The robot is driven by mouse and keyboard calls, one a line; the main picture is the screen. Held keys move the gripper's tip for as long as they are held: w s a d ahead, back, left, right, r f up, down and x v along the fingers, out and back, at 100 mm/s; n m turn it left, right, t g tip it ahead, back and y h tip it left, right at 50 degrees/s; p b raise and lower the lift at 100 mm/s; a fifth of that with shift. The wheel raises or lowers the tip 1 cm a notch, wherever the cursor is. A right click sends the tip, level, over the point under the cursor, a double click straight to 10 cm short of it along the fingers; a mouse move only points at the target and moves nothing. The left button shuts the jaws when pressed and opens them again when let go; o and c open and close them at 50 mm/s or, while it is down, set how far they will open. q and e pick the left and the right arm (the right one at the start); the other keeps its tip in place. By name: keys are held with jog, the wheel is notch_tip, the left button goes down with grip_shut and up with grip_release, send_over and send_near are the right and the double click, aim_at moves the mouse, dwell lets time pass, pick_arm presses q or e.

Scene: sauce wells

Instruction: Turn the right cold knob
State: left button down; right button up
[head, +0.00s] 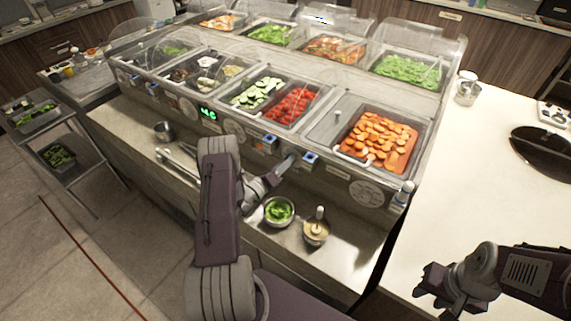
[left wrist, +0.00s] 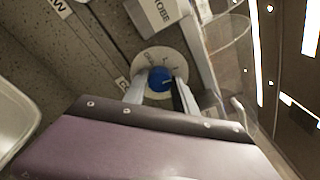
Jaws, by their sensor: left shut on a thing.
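A round blue knob (left wrist: 160,79) sits on a pale round dial plate (left wrist: 152,62) with printed marks, in the left wrist view. The two fingers of my left gripper (left wrist: 159,92) stand on either side of the knob and are shut on it. In the head view my left gripper (head: 287,163) reaches the front panel (head: 235,128) of the salad counter, and the knob is hidden by the gripper there. My right gripper (head: 442,291) is empty, with its fingers apart, over the white counter at the lower right.
A bowl of greens (head: 279,211) and a sauce pot (head: 316,228) stand on the steel ledge below the panel, close to my left arm. The white counter (head: 450,175) is largely clear.

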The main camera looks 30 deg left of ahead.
pick_arm(q)
jog(key=shift+d+m+g+b, duration=0.15)
jog(key=shift+m+b, duration=0.3)
jog(key=shift+m, duration=1.25)
jog(key=shift+m+g+b, duration=0.15)
jog(key=shift+m+b, duration=0.3)
jog(key=shift+m, duration=1.25)
jog(key=shift+s, duration=0.1)
jog(key=c, duration=1)
grip_release()
jog(key=shift+y, duration=0.3)
jog(key=s+a+b, duration=0.1)
jog(key=s, duration=0.8)
jog(key=shift+a+r+b, duration=0.2)
jog(key=shift+r+b, duration=0.15)
jog(key=shift+b, duration=0.05)
